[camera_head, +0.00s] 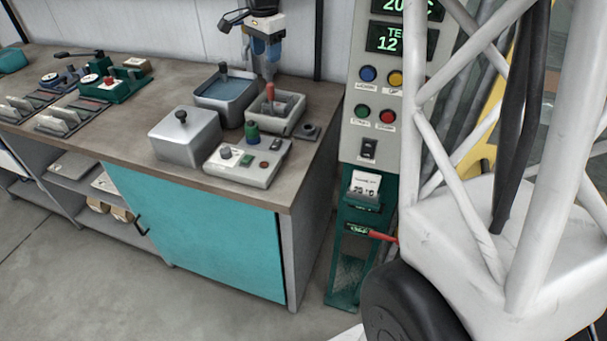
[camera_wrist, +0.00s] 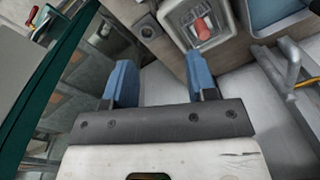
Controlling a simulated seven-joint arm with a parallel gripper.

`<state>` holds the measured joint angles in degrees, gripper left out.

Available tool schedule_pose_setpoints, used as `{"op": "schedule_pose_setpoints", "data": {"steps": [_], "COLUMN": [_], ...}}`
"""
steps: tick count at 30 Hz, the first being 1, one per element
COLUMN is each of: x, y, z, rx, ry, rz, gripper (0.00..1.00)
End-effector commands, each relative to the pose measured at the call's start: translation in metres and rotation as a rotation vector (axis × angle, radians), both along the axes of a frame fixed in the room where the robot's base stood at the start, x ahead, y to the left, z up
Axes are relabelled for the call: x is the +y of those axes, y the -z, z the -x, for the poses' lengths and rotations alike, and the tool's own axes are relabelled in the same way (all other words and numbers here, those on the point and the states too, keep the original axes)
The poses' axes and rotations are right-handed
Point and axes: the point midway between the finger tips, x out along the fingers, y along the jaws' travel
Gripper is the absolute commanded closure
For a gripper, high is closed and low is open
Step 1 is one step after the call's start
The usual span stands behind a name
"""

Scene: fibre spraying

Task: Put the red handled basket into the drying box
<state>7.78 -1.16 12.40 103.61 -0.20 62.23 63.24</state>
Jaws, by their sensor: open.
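The red handle (camera_head: 270,91) of the basket stands up from a small grey open-topped container (camera_head: 291,127) on the bench. It also shows in the wrist view (camera_wrist: 202,28), beyond the tip of the right finger. The basket body is hard to make out inside the container. My gripper (camera_head: 266,52) has blue fingers, is open and empty, and hangs above and behind the handle; in the wrist view (camera_wrist: 161,80) the fingers are wide apart. Which object is the drying box I cannot tell; a grey lidded box (camera_head: 184,141) with a black knob stands to the left.
A blue-lined tub (camera_head: 227,86) stands behind the lidded box. A small control unit (camera_head: 246,163) with a green knob sits in front. A tall panel (camera_head: 375,110) with buttons and a green lower part stands to the right. White frame tubes fill the right side.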

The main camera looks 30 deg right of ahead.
Motion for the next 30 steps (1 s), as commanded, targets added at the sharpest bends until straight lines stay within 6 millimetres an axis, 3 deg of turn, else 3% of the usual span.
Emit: {"op": "schedule_pose_setpoints", "data": {"steps": [1, 14, 30], "x": [0.006, 0.043, 0.077], "y": [-0.005, -0.019, 0.004], "z": [0.016, 0.140, 0.295], "rx": [-0.007, -0.057, -0.112], "ry": [-0.040, -0.408, -0.867], "rz": [0.003, 0.038, 0.105], "gripper": [0.48, 0.48, 0.48]}}
